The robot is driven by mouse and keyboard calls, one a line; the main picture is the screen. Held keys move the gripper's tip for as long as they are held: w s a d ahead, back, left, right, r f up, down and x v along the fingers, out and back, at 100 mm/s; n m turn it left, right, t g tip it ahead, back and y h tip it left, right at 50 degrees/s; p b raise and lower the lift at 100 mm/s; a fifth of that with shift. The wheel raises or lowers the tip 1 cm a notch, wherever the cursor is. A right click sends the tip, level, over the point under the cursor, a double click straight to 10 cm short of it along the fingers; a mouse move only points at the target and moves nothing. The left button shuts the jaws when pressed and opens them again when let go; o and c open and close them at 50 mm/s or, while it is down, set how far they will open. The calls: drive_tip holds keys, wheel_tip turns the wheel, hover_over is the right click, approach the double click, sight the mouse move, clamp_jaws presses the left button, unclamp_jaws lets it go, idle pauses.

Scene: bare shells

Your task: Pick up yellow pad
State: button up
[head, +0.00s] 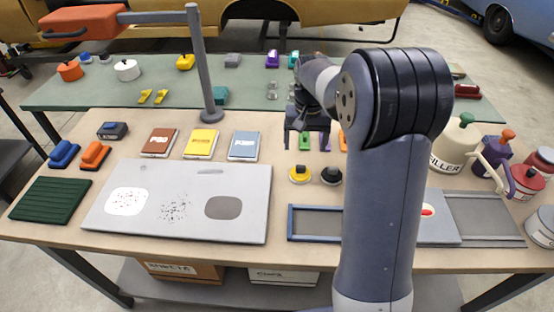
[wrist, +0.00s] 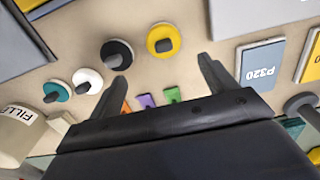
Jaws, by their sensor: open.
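The yellow pad (head: 299,176) is a round yellow disc with a dark knob, lying on the table just left of a black pad (head: 332,177). In the wrist view the yellow pad (wrist: 153,43) lies beyond the fingertips, near the top middle, with the black pad (wrist: 109,48) to its left. My gripper (head: 305,146) hangs over the table behind the yellow pad in the head view. In the wrist view my gripper (wrist: 163,70) is open, its two fingers apart with nothing held between them. The yellow pad is fully visible and apart from the fingers.
White (wrist: 80,75) and teal (wrist: 52,88) pads lie left of the black one; my arm hides them in the head view. Small green (head: 304,141) and purple (head: 325,143) pieces lie beneath the gripper. A blue P320 pack (head: 244,146) and a grey panel (head: 180,190) lie left.

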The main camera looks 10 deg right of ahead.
sight(301, 166)
drive_tip(key=f, duration=0.5)
drive_tip(key=shift+w+a+f, duration=0.15)
drive_tip(key=shift+w+f, duration=0.05)
drive_tip(key=shift+f, duration=0.2)
wheel_tip(301, 166, down, 5)
drive_tip(key=shift+s+a+f+p, duration=0.1)
drive_tip(key=shift+s+a+p, duration=0.05)
drive_tip(key=shift+p, duration=0.5)
drive_tip(key=c, duration=1)
